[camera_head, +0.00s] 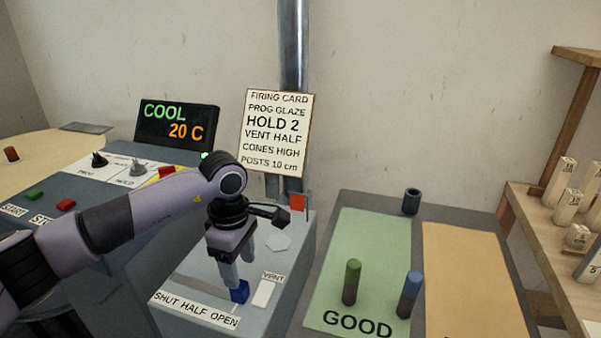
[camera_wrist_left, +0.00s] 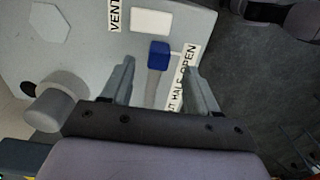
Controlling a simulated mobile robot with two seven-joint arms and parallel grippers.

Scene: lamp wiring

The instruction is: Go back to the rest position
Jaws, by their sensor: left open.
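My left gripper (camera_head: 232,283) is over the vent panel (camera_head: 200,262), beside the blue vent slider knob (camera_head: 240,291). In the left wrist view the gripper (camera_wrist_left: 158,80) has its two fingers spread apart. The blue knob (camera_wrist_left: 159,55) shows between and beyond the fingertips, with nothing visibly gripped. The knob stands near the OPEN end of the label strip (camera_head: 195,308) reading SHUT HALF OPEN. My right gripper is not in view.
A display (camera_head: 177,125) reads COOL 20 C. A firing card (camera_head: 277,133) hangs behind the arm. The sorting tray's green side (camera_head: 365,250) holds a green-topped post (camera_head: 351,282) and a blue-topped post (camera_head: 409,295). Wooden shelves (camera_head: 545,225) stand at the right.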

